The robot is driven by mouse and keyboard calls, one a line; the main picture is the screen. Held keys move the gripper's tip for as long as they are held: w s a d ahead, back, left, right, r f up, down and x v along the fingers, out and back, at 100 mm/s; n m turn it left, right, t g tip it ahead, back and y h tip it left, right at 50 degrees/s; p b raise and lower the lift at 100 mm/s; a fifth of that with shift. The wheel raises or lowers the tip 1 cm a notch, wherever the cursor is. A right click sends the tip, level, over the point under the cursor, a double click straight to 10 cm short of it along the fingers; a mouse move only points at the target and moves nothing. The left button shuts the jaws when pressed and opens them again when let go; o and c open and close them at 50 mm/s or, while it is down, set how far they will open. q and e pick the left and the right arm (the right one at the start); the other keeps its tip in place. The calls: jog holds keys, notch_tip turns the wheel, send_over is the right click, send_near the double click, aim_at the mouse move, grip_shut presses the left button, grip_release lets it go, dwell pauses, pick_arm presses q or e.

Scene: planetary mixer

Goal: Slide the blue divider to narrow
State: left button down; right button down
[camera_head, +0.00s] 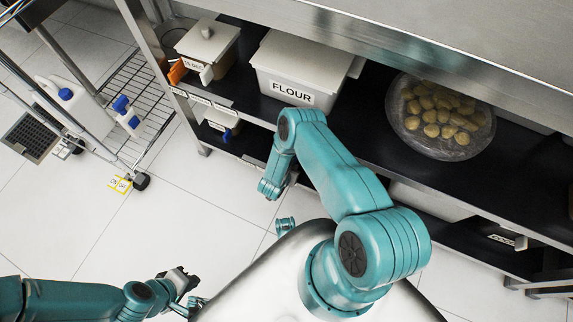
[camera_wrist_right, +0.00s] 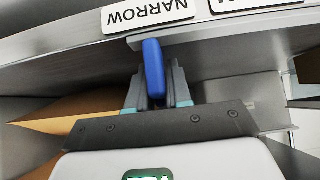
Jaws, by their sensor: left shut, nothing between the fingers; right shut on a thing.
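In the right wrist view, the blue divider tab (camera_wrist_right: 154,66) stands upright between the fingers of my right gripper (camera_wrist_right: 156,92), which is shut on it. The tab's top is directly below the NARROW label (camera_wrist_right: 148,14), which appears upside down on a grey metal rail. In the head view, my right arm reaches toward the shelf front; its fingers cannot be made out there. My left gripper (camera_head: 186,284) is shut and empty, low over the floor at the lower left of the head view, far from the shelf.
A second label (camera_wrist_right: 250,5), cut off, is right of NARROW. The head view shows a FLOUR bin (camera_head: 300,72), a small lidded bin (camera_head: 207,47) and a bowl of round dough-like pieces (camera_head: 440,115) on the dark shelf. A wire rack (camera_head: 140,95) stands left.

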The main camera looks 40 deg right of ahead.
jog(key=shift+s+d, duration=0.2)
jog(key=shift+s, duration=0.1)
jog(key=c, duration=1.1)
grip_release()
jog(key=shift+w, duration=0.1)
